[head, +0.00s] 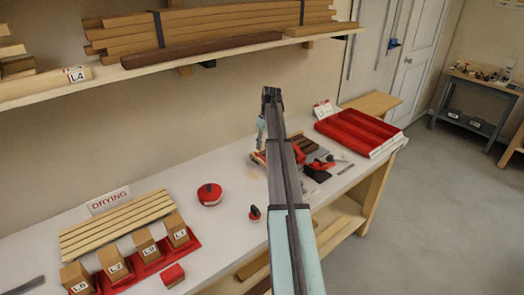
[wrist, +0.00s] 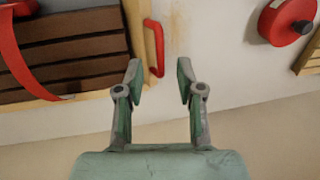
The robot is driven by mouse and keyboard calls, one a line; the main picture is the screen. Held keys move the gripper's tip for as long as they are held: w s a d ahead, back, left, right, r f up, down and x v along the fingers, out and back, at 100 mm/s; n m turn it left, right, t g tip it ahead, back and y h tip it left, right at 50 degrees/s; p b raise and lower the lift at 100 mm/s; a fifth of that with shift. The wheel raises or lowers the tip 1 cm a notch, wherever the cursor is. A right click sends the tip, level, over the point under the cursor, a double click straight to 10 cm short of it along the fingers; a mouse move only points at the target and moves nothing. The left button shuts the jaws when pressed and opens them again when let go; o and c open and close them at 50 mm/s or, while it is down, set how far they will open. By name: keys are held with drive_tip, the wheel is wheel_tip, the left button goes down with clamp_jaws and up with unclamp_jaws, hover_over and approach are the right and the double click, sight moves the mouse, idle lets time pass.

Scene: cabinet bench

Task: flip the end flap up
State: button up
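I cannot tell for sure which part is the end flap. A wooden box with dark brown slats (wrist: 70,55) lies at the upper left of the wrist view, crossed by a red strap (wrist: 22,65). A red handle (wrist: 155,47) stands at its right end. The gripper's fingers are not clear there.
A red round container (head: 209,195) stands on the bench (head: 235,235) to the left, with a small red-based knob (head: 255,214) nearby. A red tray (head: 357,131) is at the right end, with a pale board (head: 371,104) behind it. A loaded shelf (head: 190,67) runs above.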

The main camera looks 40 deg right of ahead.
drive_tip(key=shift+a+f+p, duration=0.2)
drive_tip(key=shift+f+p, duration=0.1)
drive_tip(key=shift+f, duration=0.9)
drive_tip(key=shift+a+f+p, duration=0.2)
drive_tip(key=shift+f+p, duration=0.05)
drive_tip(key=shift+f, duration=0.9)
clamp_jaws()
